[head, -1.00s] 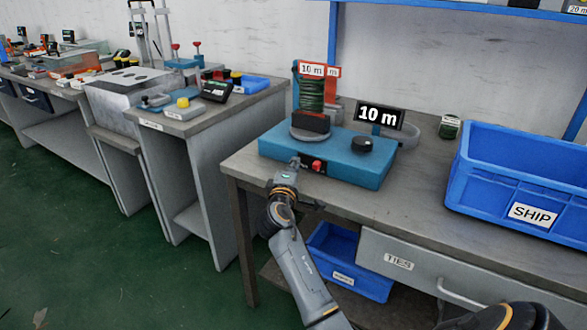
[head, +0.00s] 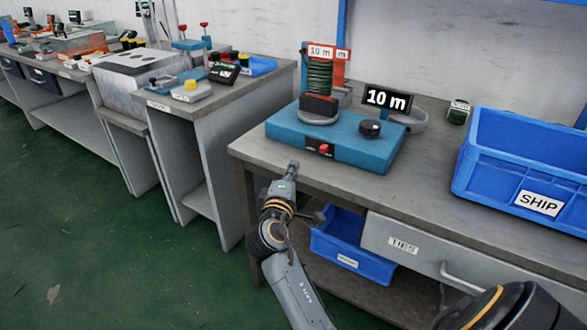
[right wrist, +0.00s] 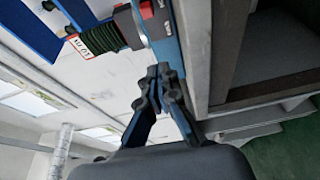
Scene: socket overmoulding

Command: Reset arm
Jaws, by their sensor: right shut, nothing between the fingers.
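My right gripper (head: 293,168) is at the front edge of the bench, just in front of the blue winding machine (head: 345,150) and apart from its red switch (head: 325,149). In the right wrist view its fingers (right wrist: 160,72) are closed together with nothing between them. The machine carries a green coil (head: 320,77) on a spool under a "10 m" label. The red switch also shows in the right wrist view (right wrist: 146,9). My left gripper is not in view.
A blue SHIP crate (head: 515,195) stands on the bench (head: 430,185) at the right. A black "10 m" display (head: 388,98) is behind the machine. A drawer labelled TIES (head: 405,246) and a blue bin (head: 345,255) are below. Open floor (head: 110,250) lies at the left.

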